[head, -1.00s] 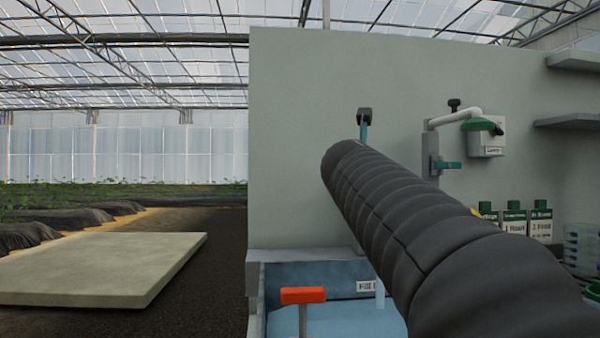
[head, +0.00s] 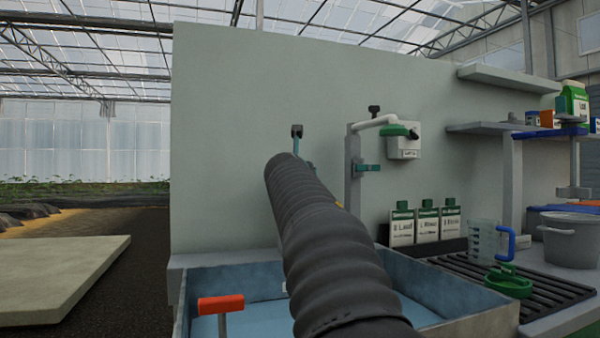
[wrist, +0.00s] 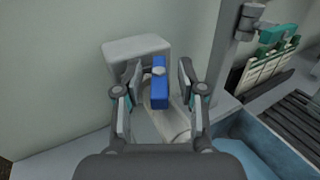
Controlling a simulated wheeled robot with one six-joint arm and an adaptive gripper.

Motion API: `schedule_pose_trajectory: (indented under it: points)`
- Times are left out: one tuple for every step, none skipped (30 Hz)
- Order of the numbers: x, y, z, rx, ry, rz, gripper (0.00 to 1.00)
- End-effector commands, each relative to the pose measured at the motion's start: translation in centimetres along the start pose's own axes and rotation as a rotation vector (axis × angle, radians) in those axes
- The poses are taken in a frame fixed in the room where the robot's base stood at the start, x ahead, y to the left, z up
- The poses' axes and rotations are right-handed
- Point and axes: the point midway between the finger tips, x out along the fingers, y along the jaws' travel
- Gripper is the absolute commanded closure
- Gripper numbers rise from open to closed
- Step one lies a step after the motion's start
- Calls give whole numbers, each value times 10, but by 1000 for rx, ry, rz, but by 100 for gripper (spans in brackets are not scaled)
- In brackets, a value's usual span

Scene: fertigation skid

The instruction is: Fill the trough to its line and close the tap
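The trough (head: 240,262) stands below the grey wall and holds pale blue water (head: 265,318). Its fill label (head: 285,287) is mostly hidden by my arm, so I cannot read the level against the line. In the wrist view, the tap's blue lever (wrist: 159,84) stands over a pale body and spout (wrist: 172,124). My gripper (wrist: 159,72) is open, with one finger on each side of the lever and gaps visible on both sides. In the head view, my arm hides the tap and any stream from it; a fingertip (head: 297,131) shows above the arm.
An orange-handled piece (head: 221,304) stands at the trough's front left. To the right are a post with a teal clamp (head: 369,168), white bottles (head: 427,224), a clear jug (head: 484,240), a dark rack (head: 545,302) and a grey pot (head: 570,241). A pale slab (head: 60,275) lies left.

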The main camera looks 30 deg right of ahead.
Motion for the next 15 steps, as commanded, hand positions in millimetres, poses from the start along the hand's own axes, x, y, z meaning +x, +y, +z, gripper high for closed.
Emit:
schedule_pose_trajectory:
  points:
    - [2, 0, 0, 0, 0, 0, 60]
    - [2, 0, 0, 0, 0, 0, 60]
    - [2, 0, 0, 0, 0, 0, 60]
    - [2, 0, 0, 0, 0, 0, 60]
    - [2, 0, 0, -1, 0, 0, 60]
    - [2, 0, 0, -1, 0, 0, 60]
    - [2, 0, 0, -1, 0, 0, 60]
    - [2, 0, 0, -1, 0, 0, 60]
    - [2, 0, 0, -1, 0, 0, 60]
    - [2, 0, 0, -1, 0, 0, 65]
    - [2, 0, 0, -1, 0, 0, 73]
    - [2, 0, 0, -1, 0, 0, 83]
    - [2, 0, 0, -1, 0, 0, 90]
    - [2, 0, 0, -1, 0, 0, 98]
    - [2, 0, 0, -1, 0, 0, 100]
